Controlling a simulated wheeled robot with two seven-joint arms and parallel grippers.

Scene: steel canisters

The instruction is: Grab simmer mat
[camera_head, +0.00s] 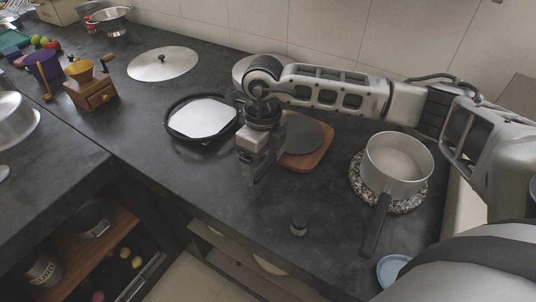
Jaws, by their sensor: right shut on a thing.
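A flat dark grey disc, which I take as the simmer mat (306,134), lies over a wooden board (318,158) in the middle of the counter. My right gripper (251,182) points down just left of the disc and board. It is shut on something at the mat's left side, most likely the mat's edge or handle. The gripper and wrist hide that part, so the exact grip does not show. My left gripper is not in view.
A saucepan (398,160) stands on a speckled trivet (413,204), its handle pointing forward. A black tray (180,135) holds a silver plate. A steel lid (150,66) lies behind. A blue dish (391,271) is at the right.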

